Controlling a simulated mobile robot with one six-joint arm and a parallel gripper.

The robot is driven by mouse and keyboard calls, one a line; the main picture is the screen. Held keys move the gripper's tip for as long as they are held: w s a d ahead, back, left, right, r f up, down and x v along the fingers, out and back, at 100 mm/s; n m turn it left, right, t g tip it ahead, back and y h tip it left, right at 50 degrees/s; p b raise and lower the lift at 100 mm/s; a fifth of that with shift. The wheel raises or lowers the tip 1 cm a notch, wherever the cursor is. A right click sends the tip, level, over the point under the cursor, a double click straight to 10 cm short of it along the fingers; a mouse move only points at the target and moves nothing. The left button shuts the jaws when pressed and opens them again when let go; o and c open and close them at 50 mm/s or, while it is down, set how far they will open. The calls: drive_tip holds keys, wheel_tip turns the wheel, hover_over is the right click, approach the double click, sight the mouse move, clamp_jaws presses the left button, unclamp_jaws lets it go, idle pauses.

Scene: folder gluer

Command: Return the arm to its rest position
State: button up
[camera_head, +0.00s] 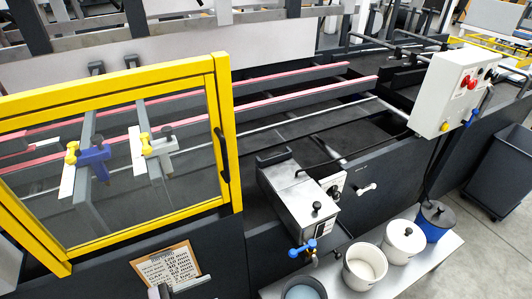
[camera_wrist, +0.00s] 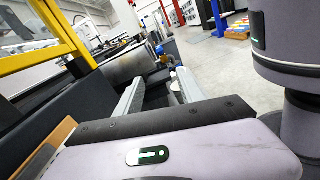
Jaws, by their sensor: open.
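My gripper (camera_wrist: 160,78) is open in the wrist view, its two pale fingers apart with no object held between them. Part of my gripper (camera_head: 178,287) also shows at the bottom edge of the head view, in front of the lower edge of a clipboard (camera_head: 165,264) with a written sheet. The rest of my arm is outside the head view. The clipboard hangs on the dark machine front below the yellow-framed guard (camera_head: 218,130), which is closed.
A metal box with a blue-handled valve (camera_head: 302,249) stands right of the guard. White pots (camera_head: 365,265) and a blue pot (camera_head: 435,222) stand on a bench (camera_head: 450,247). A control box (camera_head: 447,95) and dark bin (camera_head: 497,170) are farther right. Open floor (camera_wrist: 235,70) lies beyond my gripper.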

drive_tip(key=w+d+r+m+g+y, duration=0.3)
drive_tip(key=w+d+r+m+g, duration=0.1)
drive_tip(key=d+r, duration=0.5)
drive_tip(key=w+d+r+m+g+y, duration=0.3)
drive_tip(key=d+r+m+g, duration=0.3)
drive_tip(key=r, duration=0.4)
drive_tip(key=s+d+r+m+t+y, duration=0.8)
drive_tip(key=s+d+m+y, duration=0.4)
drive_tip(key=m, duration=0.3)
drive_tip(key=shift+r, duration=0.7)
drive_tip(key=shift+s, duration=0.1)
